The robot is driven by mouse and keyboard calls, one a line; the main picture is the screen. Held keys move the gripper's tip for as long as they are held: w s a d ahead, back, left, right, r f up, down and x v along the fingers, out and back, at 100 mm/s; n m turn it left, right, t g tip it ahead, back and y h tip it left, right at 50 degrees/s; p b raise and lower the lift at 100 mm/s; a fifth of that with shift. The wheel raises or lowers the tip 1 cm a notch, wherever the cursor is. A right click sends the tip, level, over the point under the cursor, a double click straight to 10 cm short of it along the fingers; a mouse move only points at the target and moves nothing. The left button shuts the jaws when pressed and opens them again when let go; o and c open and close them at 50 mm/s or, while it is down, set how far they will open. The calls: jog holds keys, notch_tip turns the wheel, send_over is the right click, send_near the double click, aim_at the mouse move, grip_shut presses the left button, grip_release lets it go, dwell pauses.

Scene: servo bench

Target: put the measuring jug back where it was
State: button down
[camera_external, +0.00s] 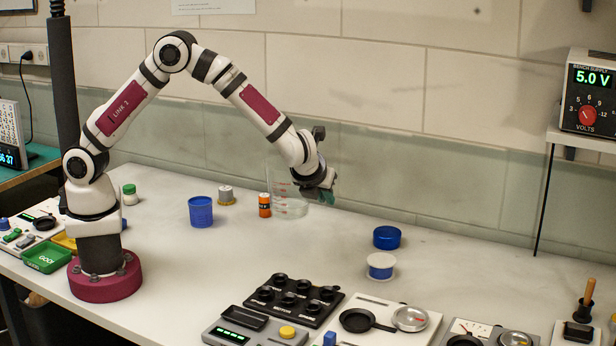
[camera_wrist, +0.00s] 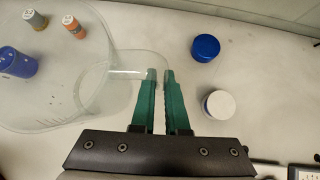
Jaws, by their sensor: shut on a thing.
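The measuring jug (camera_external: 288,205) is clear with red markings and looks upright in the external view, near the back of the bench. It also shows in the wrist view (camera_wrist: 100,95), large and see-through at the left. My gripper (camera_external: 326,194) is at the jug's right side. In the wrist view its green fingers (camera_wrist: 160,80) are shut on the jug's clear handle. I cannot tell whether the jug's base touches the bench.
An orange battery (camera_external: 264,206), a grey-topped item (camera_external: 226,195) and a blue cup (camera_external: 201,213) stand left of the jug. A blue lid (camera_external: 387,238) and a white-topped tub (camera_external: 381,266) are to the right.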

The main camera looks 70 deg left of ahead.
jog(key=s+d+m, duration=0.1)
jog(key=s+d, duration=0.1)
jog(key=d, duration=0.2)
jog(key=shift+t+h, duration=0.4)
jog(key=w+a+f, duration=0.1)
jog(key=a+f, duration=0.1)
jog(key=a, duration=0.1)
jog(key=w+a+f, duration=0.2)
jog(key=a, duration=0.1)
jog(key=w+a+f, duration=0.2)
jog(key=a, duration=0.2)
jog(key=shift+w+f, duration=0.25)
jog(key=shift+f, duration=0.15)
jog(key=shift+a+f, duration=0.15)
jog(key=shift+f, duration=1.85)
jog(key=shift+f, duration=0.15)
jog(key=c, duration=0.9)
grip_release()
